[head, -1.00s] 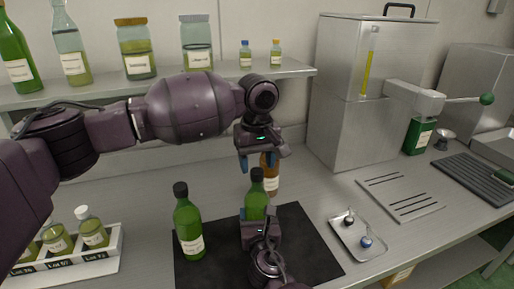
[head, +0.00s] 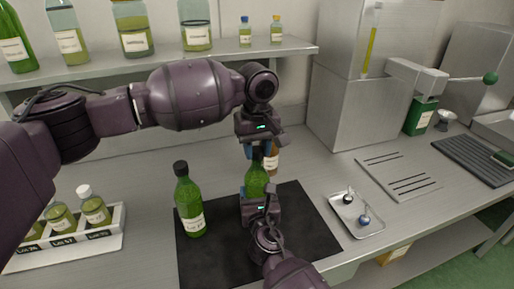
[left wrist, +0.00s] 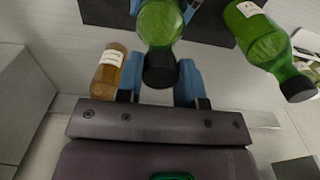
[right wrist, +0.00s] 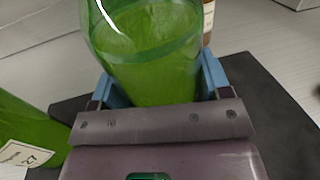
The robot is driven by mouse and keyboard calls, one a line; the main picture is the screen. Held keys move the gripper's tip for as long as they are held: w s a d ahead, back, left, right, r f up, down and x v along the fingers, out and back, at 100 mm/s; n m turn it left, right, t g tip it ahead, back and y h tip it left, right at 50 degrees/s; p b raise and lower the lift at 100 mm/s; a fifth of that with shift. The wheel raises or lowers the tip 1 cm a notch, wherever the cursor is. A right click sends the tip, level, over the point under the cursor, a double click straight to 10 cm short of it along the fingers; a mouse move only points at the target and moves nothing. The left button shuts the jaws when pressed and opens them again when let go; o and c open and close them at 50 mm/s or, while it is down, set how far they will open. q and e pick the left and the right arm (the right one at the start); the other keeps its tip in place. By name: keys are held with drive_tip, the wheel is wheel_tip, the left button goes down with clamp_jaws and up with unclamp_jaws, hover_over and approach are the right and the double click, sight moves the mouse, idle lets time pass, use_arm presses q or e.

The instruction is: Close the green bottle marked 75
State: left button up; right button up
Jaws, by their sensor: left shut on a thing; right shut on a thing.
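A green bottle (head: 256,178) stands on the black mat (head: 305,240). My right gripper (head: 259,193) is shut on its body, which also fills the right wrist view (right wrist: 150,60). My left gripper (head: 259,152) is shut from above on its black cap (left wrist: 160,70), between the blue fingers in the left wrist view. The cap sits on the bottle's neck; I cannot tell how tight. The label of this bottle is hidden, so its number cannot be read. A second green bottle (head: 189,205) with a black cap stands upright to the left, its label too small to read surely.
A brown bottle (head: 271,160) stands close behind the held bottle. A white rack (head: 110,238) with small bottles is at left. A small tray (head: 362,230) with two small items and a slotted plate (head: 395,175) lie right. A shelf (head: 150,72) with bottles runs behind.

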use_arm(q)
drive_tip(key=m, duration=0.5)
drive_tip(key=shift+m, duration=0.4)
drive_tip(key=m, duration=0.6)
drive_tip(key=shift+m, duration=0.3)
drive_tip(key=m, duration=0.6)
drive_tip(key=shift+f+m, duration=0.1)
drive_tip(key=shift+m, duration=0.3)
drive_tip(key=m, duration=0.6)
drive_tip(key=o, duration=1.1)
wheel_tip(320, 180, up, 12)
use_arm(e)
drive_tip(key=o, duration=1.8)
